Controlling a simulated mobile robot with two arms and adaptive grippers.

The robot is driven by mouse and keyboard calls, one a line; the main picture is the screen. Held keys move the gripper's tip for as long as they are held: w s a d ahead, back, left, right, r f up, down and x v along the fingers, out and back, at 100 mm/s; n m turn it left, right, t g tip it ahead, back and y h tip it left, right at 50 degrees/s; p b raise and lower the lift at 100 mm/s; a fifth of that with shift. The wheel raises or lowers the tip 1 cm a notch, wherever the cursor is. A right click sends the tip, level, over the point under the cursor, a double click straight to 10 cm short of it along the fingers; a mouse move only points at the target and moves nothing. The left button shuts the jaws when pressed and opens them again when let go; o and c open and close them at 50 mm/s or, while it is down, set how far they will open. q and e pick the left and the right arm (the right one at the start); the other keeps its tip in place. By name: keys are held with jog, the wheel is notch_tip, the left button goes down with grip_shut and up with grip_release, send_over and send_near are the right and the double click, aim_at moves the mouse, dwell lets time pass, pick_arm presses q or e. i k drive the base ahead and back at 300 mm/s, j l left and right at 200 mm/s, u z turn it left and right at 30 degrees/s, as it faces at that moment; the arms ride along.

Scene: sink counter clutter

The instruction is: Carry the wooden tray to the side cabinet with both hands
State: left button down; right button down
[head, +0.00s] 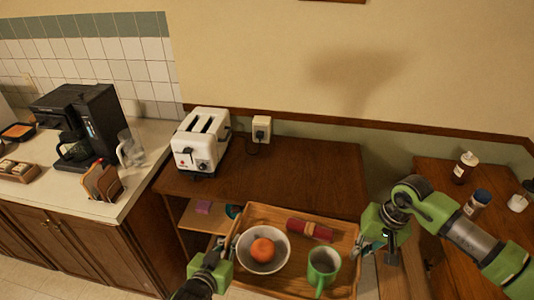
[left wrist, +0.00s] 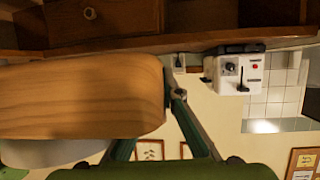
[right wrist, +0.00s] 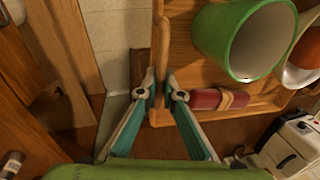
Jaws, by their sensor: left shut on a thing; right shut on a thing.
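The wooden tray (head: 265,218) is at the bottom middle of the head view, in front of the brown wooden side cabinet (head: 290,175). It holds a white bowl (head: 245,255) with an orange fruit (head: 262,250), a red rolled napkin (head: 309,230) and a green mug (head: 322,268). My left gripper (head: 228,252) is shut on the tray's left side; its wall shows in the left wrist view (left wrist: 80,95). My right gripper (head: 366,243) is shut on the right side; the right wrist view shows the rim (right wrist: 160,60) between the fingers. The tray's near edge is partly cut off.
A white toaster (head: 200,140) stands at the cabinet top's back left; the top right of it is bare. A counter (head: 145,175) with a coffee maker (head: 85,125) is at left. Another wooden surface (head: 430,185) with bottles (head: 465,167) is at right.

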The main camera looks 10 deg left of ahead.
aim_at(312, 175)
jog(key=i+l, duration=0.1)
jog(key=i, duration=0.55)
jog(key=i+l, duration=0.1)
jog(key=i, duration=0.6)
